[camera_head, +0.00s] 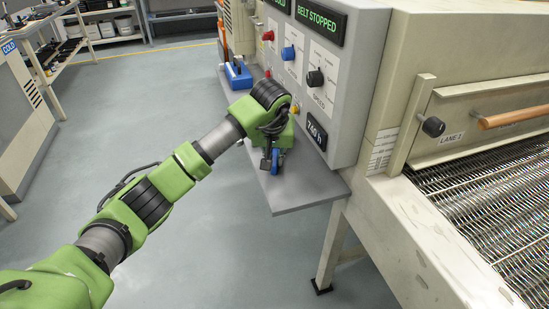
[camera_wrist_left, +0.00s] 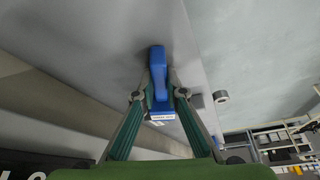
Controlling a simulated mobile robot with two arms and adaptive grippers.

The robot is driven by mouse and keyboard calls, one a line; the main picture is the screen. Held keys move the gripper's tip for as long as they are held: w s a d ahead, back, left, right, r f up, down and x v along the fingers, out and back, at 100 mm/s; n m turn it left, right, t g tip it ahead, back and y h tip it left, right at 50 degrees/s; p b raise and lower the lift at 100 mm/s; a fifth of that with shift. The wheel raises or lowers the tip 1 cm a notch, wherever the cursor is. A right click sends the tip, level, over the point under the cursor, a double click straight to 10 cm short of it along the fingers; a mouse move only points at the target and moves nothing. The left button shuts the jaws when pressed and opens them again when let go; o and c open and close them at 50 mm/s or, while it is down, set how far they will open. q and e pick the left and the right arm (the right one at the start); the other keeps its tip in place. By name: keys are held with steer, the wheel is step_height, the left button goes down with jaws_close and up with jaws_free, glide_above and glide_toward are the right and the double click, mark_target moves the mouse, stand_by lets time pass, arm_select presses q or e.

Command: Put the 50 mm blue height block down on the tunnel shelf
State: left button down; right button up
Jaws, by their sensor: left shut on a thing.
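The blue height block (camera_head: 276,160) is between the fingers of my left gripper (camera_head: 270,163), at the grey tunnel shelf (camera_head: 308,187). In the left wrist view the blue block (camera_wrist_left: 158,75) has a small white label at its near end, too small to read. The green fingers of my left gripper (camera_wrist_left: 159,88) close on it from both sides. The shelf (camera_wrist_left: 100,45) lies beyond the block in that view. I cannot tell whether the block touches the shelf. My right gripper is not in view.
Another blue object (camera_head: 238,74) sits at the shelf's far end. The grey control panel (camera_head: 318,85), with knobs and a "BELT STOPPED" display, rises right beside the shelf. The mesh belt (camera_head: 490,205) is at right. The shelf's near end is bare.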

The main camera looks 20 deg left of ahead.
arm_select(q)
steer(key=shift+f, duration=0.1)
steer(key=c, duration=2.1)
jaws_free()
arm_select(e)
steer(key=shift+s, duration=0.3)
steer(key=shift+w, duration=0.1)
arm_select(q)
steer(key=p+v, duration=0.1)
steer(key=v, duration=1.1)
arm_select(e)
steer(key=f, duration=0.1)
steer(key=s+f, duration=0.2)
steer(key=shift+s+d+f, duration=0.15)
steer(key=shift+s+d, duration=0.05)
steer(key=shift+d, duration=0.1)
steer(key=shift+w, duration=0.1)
